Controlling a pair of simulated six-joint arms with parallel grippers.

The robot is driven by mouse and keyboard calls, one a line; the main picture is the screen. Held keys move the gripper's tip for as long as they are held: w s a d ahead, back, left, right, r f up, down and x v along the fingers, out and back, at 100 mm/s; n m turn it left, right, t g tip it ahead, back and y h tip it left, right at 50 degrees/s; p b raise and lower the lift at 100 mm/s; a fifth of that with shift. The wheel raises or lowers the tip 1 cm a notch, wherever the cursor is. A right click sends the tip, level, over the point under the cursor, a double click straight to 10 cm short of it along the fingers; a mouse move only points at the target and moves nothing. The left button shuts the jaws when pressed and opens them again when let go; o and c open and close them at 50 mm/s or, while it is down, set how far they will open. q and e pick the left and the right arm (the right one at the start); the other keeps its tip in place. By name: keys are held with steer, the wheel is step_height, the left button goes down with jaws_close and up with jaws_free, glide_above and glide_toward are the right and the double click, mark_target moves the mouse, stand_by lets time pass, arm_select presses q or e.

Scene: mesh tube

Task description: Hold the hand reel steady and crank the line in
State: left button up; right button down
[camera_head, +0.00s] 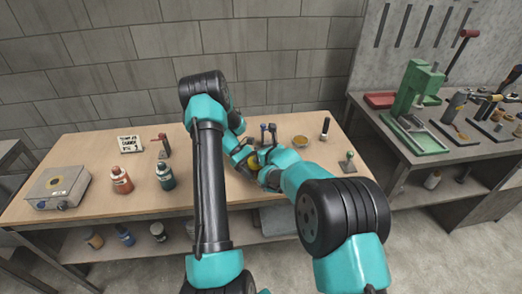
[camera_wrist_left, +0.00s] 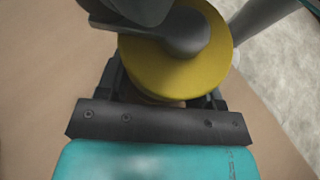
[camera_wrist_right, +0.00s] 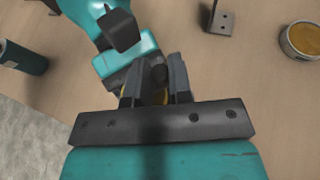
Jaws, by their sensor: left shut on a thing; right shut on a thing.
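The hand reel (camera_head: 253,161) is a yellow disc, mostly hidden between my two grippers in the head view. In the left wrist view its yellow face (camera_wrist_left: 180,76) fills the top middle, with a grey crank (camera_wrist_left: 186,32) across it. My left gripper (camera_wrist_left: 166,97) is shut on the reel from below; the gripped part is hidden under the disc. My right gripper (camera_wrist_right: 157,85) is shut at the crank, on the opposite side from my left gripper. A dark rounded piece and a sliver of yellow show between its fingers. The line cannot be made out.
On the wooden table (camera_head: 105,190) stand a grey box (camera_head: 57,187), an orange bottle (camera_head: 121,180), a teal bottle (camera_head: 165,176), a sign (camera_head: 130,144) and a round tin (camera_head: 300,141). A metal bench with a green press (camera_head: 415,95) stands right.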

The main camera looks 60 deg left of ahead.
steer(key=shift+d+r+m+t, duration=0.1)
steer(key=shift+m+t, duration=0.3)
steer(key=shift+t, duration=0.1)
steer(key=c, duration=1)
jaws_free()
steer(key=shift+v, duration=3.75)
